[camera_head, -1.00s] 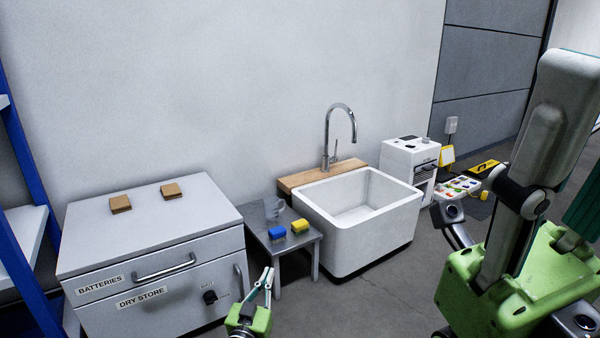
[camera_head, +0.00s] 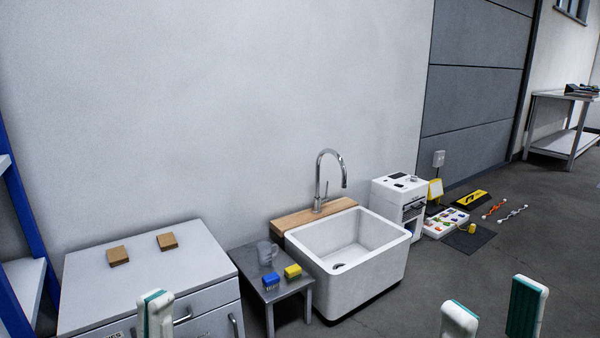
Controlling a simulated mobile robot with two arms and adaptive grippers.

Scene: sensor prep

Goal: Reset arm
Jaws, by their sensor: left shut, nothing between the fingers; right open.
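My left gripper (camera_head: 155,314) shows at the bottom left, in front of the grey cabinet (camera_head: 78,282). Its fingers are together with nothing between them, and the rest of it is below the picture's edge. My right gripper (camera_head: 492,314) is at the bottom right over the grey floor. Its two fingers, white with teal pads, stand wide apart and hold nothing.
Two tan blocks (camera_head: 168,241) lie on the cabinet.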

